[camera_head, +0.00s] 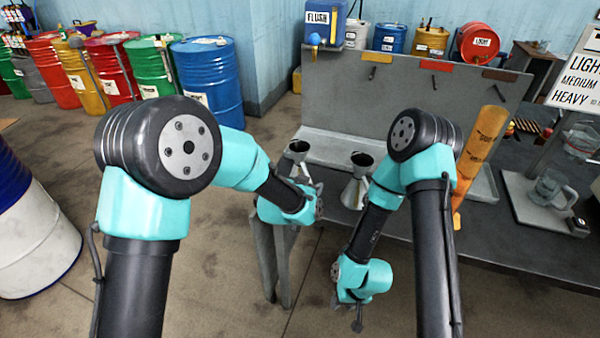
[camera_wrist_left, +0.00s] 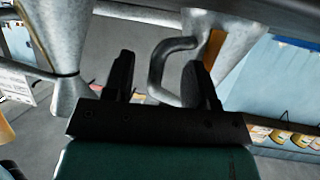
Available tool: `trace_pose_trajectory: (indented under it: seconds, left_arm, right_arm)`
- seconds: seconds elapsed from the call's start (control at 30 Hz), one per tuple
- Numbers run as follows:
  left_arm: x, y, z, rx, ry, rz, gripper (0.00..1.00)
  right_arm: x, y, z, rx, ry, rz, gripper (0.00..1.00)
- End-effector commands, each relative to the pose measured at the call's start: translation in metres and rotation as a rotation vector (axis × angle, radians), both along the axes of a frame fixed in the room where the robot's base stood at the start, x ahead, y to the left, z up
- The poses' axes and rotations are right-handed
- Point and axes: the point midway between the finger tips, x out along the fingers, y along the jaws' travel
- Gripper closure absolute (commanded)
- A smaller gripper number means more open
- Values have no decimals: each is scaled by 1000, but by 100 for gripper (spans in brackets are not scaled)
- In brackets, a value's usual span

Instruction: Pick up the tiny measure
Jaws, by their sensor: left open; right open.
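Two grey metal measures with dark funnel-like mouths stand at the bench's left part in the head view: a left one (camera_head: 298,150) and a right one (camera_head: 358,188), partly hidden by my arms. I cannot tell which is the tiny measure. My left gripper (camera_head: 318,203) is at the bench's front edge, near both. In the left wrist view, my open left gripper (camera_wrist_left: 162,62) has a curved metal handle (camera_wrist_left: 158,68) of a measure (camera_wrist_left: 232,35) showing between its fingers; contact is not clear. Another metal vessel (camera_wrist_left: 66,45) is at the left. My right gripper (camera_head: 350,312) is open and low, in front of the bench.
A grey panel (camera_head: 410,110) with hooks and coloured labels stands behind the measures. An orange upright object (camera_head: 483,140), a glass mug (camera_head: 552,190) and a LIGHT/MEDIUM/HEAVY sign (camera_head: 575,80) are to the right. Drums, including a blue one (camera_head: 207,75), line the back left.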

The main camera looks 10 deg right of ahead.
Motion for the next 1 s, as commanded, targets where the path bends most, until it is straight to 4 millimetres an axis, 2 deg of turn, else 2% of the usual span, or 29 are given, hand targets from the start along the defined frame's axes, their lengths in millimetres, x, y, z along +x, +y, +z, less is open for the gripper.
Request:
trace_pose_trajectory:
  seconds: [0.43, 1.0]
  left_arm:
    - [0, 0, 0, 0, 0, 0, 48]
    - [0, 0, -1, 1, 1, 0, 100]
  right_arm:
    - [0, 0, 0, 0, 0, 0, 59]
    - [0, 0, 0, 0, 0, 0, 59]
